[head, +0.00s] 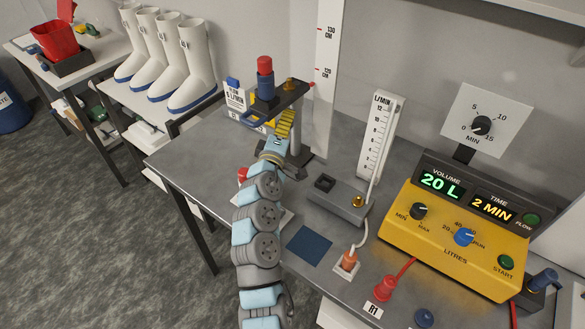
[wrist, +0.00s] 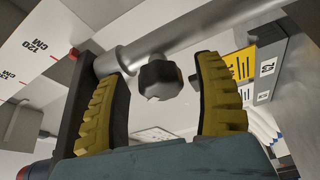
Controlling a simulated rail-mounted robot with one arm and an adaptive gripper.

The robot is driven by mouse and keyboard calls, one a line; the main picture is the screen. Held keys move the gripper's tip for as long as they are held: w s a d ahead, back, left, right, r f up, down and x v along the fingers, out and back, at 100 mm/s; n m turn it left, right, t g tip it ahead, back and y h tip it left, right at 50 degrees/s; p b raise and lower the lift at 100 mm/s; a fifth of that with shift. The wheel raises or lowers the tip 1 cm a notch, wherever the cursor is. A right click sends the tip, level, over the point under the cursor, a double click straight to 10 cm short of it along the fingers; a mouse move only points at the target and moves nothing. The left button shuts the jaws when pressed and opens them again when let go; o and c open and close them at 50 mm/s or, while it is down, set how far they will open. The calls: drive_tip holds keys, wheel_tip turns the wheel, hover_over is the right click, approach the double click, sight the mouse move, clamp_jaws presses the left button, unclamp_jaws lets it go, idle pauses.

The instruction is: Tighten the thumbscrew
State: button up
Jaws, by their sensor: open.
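The thumbscrew is a dark faceted knob (wrist: 158,82) in the wrist view, beside a grey metal rod (wrist: 170,38). My gripper (wrist: 163,68) is open, with one yellow ribbed finger on each side of the knob. Gaps show between the knob and both fingers, so neither appears to touch it. In the head view my gripper (head: 284,122) is just below a dark bracket (head: 284,97) at the scale post. The knob cannot be made out there.
A red-capped dark cylinder (head: 265,75) stands on the bracket. The scale post (head: 325,80) rises just behind. A flowmeter (head: 378,140) and a yellow control box (head: 455,240) stand to the right. A blue mat (head: 309,245) lies on the bench.

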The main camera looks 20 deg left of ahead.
drive_tip(key=shift+r+n+g+p, duration=0.25)
drive_tip(key=shift+n+p, duration=0.45)
drive_tip(key=shift+p, duration=1.1)
drive_tip(key=shift+r+n+g+p, duration=0.2)
drive_tip(key=shift+n+p, duration=0.5)
drive_tip(key=shift+p, duration=1.1)
drive_tip(key=n+g+p, duration=0.1)
drive_tip(key=n+p, duration=0.1)
drive_tip(key=p, duration=0.5)
drive_tip(key=shift+n, duration=0.4)
drive_tip(key=n+g+p, duration=0.1)
drive_tip(key=n+p, duration=0.1)
drive_tip(key=p, duration=0.2)
drive_tip(key=shift+p, duration=0.35)
drive_tip(key=n+h+p, duration=0.1)
drive_tip(key=p, duration=0.1)
drive_tip(key=shift+f+g+p, duration=0.1)
drive_tip(key=shift+g+p, duration=0.25)
drive_tip(key=shift+n, duration=0.3)
